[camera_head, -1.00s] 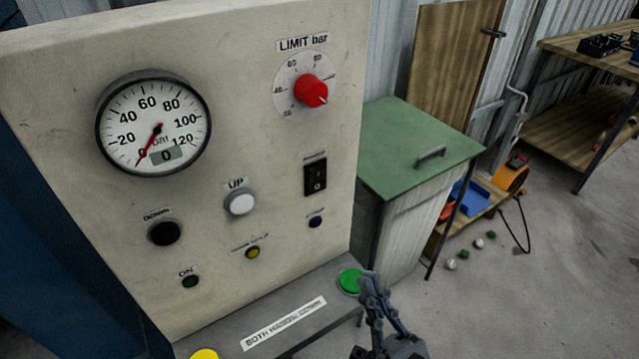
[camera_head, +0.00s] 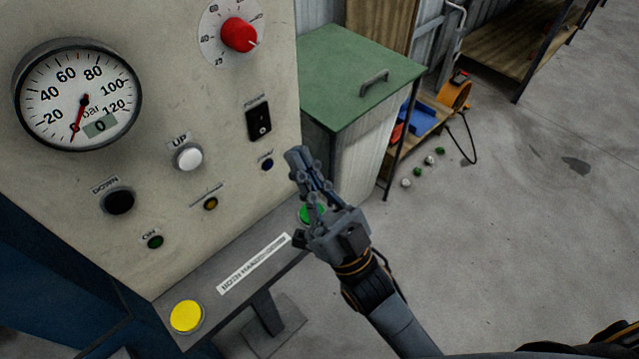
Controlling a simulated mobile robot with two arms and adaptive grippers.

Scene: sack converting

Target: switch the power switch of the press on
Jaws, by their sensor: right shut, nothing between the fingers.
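The power switch (camera_head: 259,123) is a black rocker under a "POWER" label on the right side of the press's cream panel (camera_head: 190,90). A small white mark shows on its lower half. The green "ON" lamp (camera_head: 155,241) at the panel's lower left looks dark. My right gripper (camera_head: 298,157) is shut and empty, its fingertips pointing up. In the picture it is to the right of and a little below the switch, apart from it. It partly hides the green button (camera_head: 309,214) on the ledge. My left gripper is not in view.
A pressure gauge (camera_head: 78,95) reads 0. A yellow button (camera_head: 186,316) is on the ledge. A green-topped cabinet (camera_head: 350,75) stands right.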

